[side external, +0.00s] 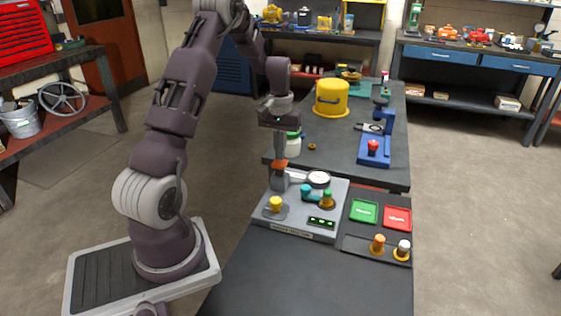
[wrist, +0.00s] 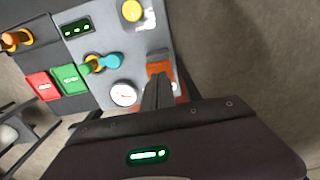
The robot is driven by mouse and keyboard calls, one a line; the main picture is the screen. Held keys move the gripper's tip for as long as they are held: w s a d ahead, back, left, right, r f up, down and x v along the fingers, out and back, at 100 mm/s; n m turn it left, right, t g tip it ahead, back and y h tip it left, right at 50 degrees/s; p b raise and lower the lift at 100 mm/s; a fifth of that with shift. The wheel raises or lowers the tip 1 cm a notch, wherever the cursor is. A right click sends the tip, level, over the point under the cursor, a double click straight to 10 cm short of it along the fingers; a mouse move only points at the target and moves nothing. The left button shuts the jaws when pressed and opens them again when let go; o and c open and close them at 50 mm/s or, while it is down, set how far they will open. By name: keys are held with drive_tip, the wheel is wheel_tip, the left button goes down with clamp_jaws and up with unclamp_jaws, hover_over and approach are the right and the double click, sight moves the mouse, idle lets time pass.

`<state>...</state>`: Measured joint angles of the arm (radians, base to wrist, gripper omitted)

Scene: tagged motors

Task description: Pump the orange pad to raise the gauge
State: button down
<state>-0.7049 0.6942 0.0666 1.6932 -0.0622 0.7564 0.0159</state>
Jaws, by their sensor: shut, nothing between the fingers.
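The orange pad (side external: 280,164) sits on top of a grey post at the back left of the grey panel (side external: 292,232); it also shows in the wrist view (wrist: 159,68). My gripper (side external: 280,156) is shut and empty, pointing down with its fingertips right over the pad. I cannot tell whether they touch it. In the wrist view the shut fingers (wrist: 158,85) cover part of the pad. The round white gauge (side external: 319,179) is just right of the pad; its dial shows in the wrist view (wrist: 124,94) with a red needle, reading too small to tell.
The panel also carries a yellow knob (side external: 275,203), a teal valve handle (side external: 307,190) and a small green-lit display (side external: 321,222). Green (side external: 363,211) and red (side external: 397,218) plates lie to the right. A yellow pot (side external: 331,98) and a blue stand (side external: 375,148) are behind. The front table is clear.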

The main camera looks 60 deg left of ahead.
sight(280, 162)
drive_tip(key=shift+f, duration=1.6)
drive_tip(key=shift+r, duration=1.85)
drive_tip(key=shift+f, duration=1.85)
drive_tip(key=shift+r, duration=1.9)
